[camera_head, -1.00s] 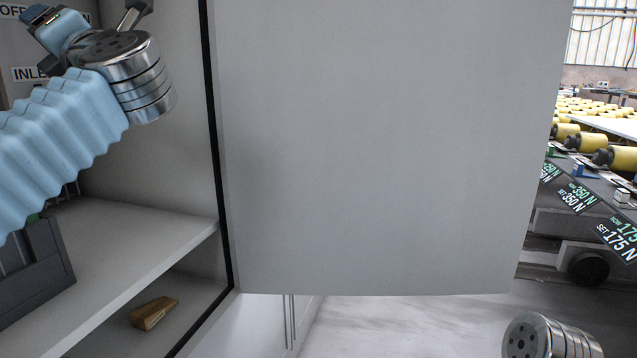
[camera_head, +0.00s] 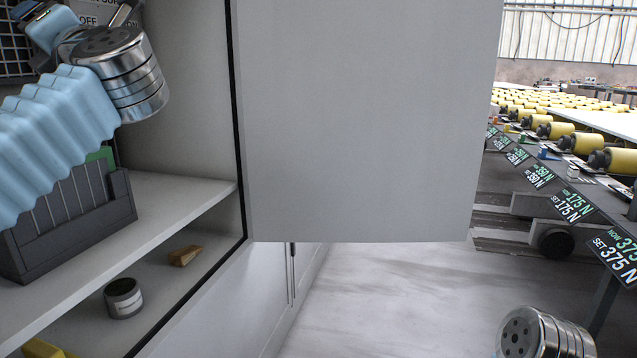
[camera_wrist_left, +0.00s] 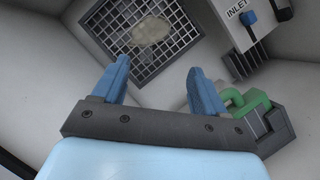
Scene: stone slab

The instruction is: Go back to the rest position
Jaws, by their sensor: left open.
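My left gripper shows in the left wrist view (camera_wrist_left: 157,68), its two blue fingers apart with nothing between them. Beyond them are a square grille and an inlet box. In the head view my light blue left arm reaches in from the left, with its metal wrist inside the open cabinet (camera_head: 190,100) above the shelf. The gripper's fingertips are not clear there. My right gripper is out of the head view; only a ribbed metal part of mine shows at the bottom right.
The cabinet door (camera_head: 360,120) stands open across the middle. On the shelf (camera_head: 180,195) is a dark slotted rack (camera_head: 75,225). Below are a wooden wedge (camera_head: 184,256), a dark tin (camera_head: 123,298) and something yellow (camera_head: 45,349). Clear pale floor (camera_head: 400,290) lies under the door; a roller line (camera_head: 560,130) runs right.

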